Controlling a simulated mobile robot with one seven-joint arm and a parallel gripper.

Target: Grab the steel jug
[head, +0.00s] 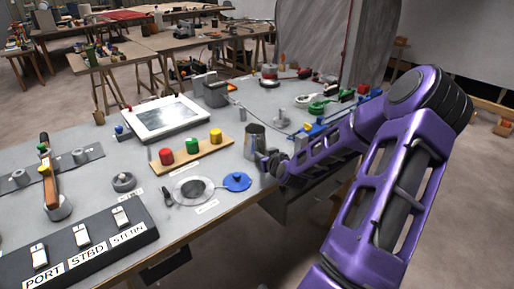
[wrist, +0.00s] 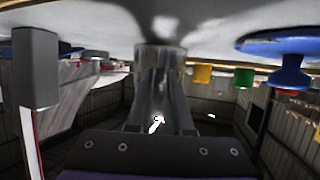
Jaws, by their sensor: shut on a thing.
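The steel jug (head: 255,141) is a grey metal vessel standing upright near the front edge of the workbench, right of the coloured buttons. My gripper (head: 264,160) is at the jug's near right side, low down, and is shut on it. In the wrist view, which appears upside down, a shiny metal cylinder, the jug (wrist: 160,68), is straight ahead between the jaws. The jaws partly hide the jug's lower side in the head view. I cannot tell whether its base is clear of the bench.
Left of the jug is a wooden board (head: 215,151) with red, yellow and green buttons. Small tools crowd the right.

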